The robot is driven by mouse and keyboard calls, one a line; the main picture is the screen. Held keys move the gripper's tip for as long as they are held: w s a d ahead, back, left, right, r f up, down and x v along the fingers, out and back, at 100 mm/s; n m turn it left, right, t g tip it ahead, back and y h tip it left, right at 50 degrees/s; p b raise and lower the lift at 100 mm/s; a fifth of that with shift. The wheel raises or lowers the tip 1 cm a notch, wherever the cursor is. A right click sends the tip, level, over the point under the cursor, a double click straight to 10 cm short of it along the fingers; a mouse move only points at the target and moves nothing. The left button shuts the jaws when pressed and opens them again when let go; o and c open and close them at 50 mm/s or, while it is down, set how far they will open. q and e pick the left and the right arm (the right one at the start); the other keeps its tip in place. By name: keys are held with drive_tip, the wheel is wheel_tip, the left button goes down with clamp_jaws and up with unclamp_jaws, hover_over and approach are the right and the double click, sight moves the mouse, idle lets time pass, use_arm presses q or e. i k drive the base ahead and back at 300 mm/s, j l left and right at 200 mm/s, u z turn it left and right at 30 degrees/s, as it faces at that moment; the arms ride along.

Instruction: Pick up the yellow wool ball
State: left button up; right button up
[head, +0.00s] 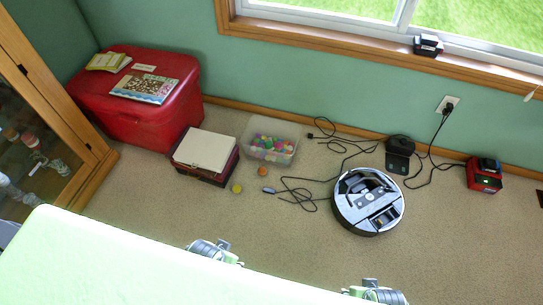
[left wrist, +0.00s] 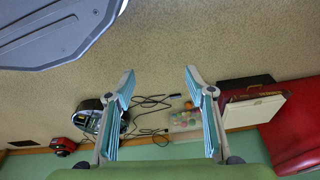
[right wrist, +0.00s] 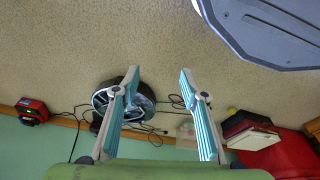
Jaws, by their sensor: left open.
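The yellow wool ball (head: 237,188) lies on the carpet in the head view, just right of the box with a white lid. It also shows in the right wrist view (right wrist: 232,110), right of the fingers. In the left wrist view I cannot make it out clearly; a finger may hide it. My left gripper (head: 215,252) is low in the head view, apart from the ball; its fingers (left wrist: 159,71) are spread and empty. My right gripper (head: 375,292) is farther right, also apart from the ball; its fingers (right wrist: 158,70) are spread and empty.
An orange ball (head: 262,171) lies near the yellow one, before a clear bin (head: 271,155) of coloured balls. The white-lidded box (head: 205,150) and red chest (head: 130,118) stand left. Black cables (head: 300,190) and a robot vacuum (head: 367,201) lie right. Carpet in front is clear.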

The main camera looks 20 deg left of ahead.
sight(236, 188)
drive_tip(key=u, duration=0.9)
